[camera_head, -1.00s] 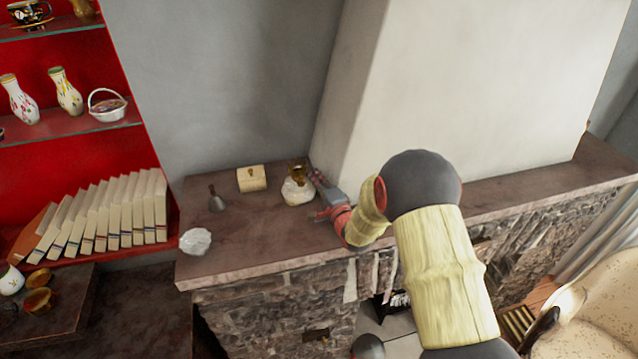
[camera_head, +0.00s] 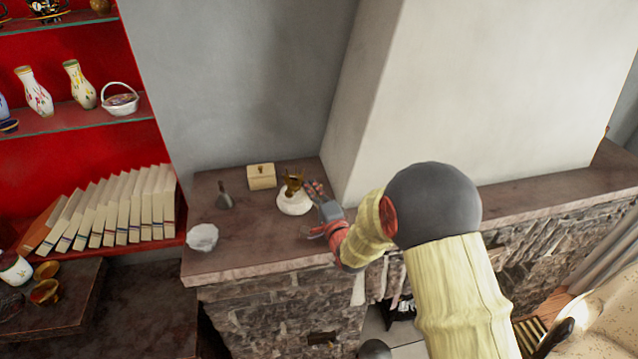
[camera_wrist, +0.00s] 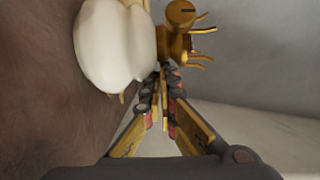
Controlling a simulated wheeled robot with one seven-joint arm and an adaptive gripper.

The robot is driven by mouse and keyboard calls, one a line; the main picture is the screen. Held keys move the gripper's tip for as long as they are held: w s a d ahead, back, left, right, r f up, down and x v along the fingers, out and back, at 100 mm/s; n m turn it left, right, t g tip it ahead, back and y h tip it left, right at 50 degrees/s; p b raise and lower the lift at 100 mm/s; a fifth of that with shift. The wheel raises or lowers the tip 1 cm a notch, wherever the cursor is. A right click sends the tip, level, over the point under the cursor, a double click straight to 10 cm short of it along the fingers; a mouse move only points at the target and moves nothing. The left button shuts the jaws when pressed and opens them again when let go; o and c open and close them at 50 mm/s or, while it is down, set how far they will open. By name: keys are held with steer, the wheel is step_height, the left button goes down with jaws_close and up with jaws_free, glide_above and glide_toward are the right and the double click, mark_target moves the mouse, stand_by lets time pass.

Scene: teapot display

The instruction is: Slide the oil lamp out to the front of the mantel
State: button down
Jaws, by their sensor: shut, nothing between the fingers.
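The oil lamp has a rounded white body (camera_head: 294,204) and a brass burner with prongs (camera_head: 292,183). It stands on the left part of the mantel (camera_head: 240,250), left of the chimney breast, and looks about upright. In the wrist view its white body (camera_wrist: 112,50) and brass burner (camera_wrist: 182,38) are large, just beyond my fingertips. My gripper (camera_head: 314,187) is shut and empty, at the lamp's right and rear side. In the wrist view my closed fingertips (camera_wrist: 165,80) are right at the lamp's edge; whether they touch is unclear.
A cream box (camera_head: 261,177) stands at the back, left of the lamp. A small dark bell (camera_head: 224,196) is farther left. A white crumpled-looking dish (camera_head: 202,237) sits near the front left. The mantel in front of the lamp is clear. The chimney breast (camera_head: 480,90) rises behind my arm.

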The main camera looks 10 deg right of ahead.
steer(key=s+a+b, duration=0.1)
steer(key=s+a, duration=0.2)
steer(key=s+a+b, duration=0.2)
steer(key=s, duration=0.1)
steer(key=shift+s+a+f, duration=0.1)
steer(key=shift+s+a, duration=0.25)
steer(key=shift+a, duration=0.05)
steer(key=shift+s+a, duration=0.15)
steer(key=shift+s, duration=0.1)
steer(key=shift+w, duration=0.15)
stand_by(0.4)
